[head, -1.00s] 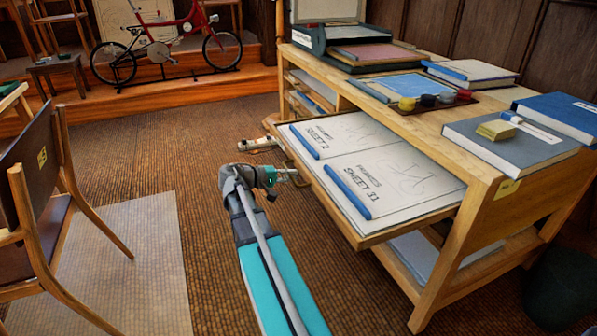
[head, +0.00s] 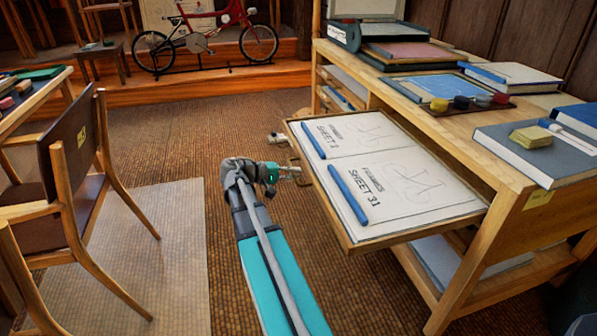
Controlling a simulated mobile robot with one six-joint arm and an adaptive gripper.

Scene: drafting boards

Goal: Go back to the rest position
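My arm reaches up from the bottom middle of the head view, with its teal link and grey wrist bent to the right. My gripper (head: 292,171) is at its end, small and close to the left edge of the pulled-out drawer (head: 340,221). Its fingers are not clear, and I cannot tell whether they touch the drawer or hold anything. The drawer holds drawing sheets (head: 408,176), marked Sheet 2 and Sheet 31, with two blue rolls (head: 347,195) on them.
The wooden desk (head: 500,175) on the right carries books, paint pots (head: 461,103) and a sponge (head: 530,137). A chair (head: 72,150) stands at left. A red bicycle (head: 205,42) stands on a step behind. The carpet (head: 215,130) between is clear.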

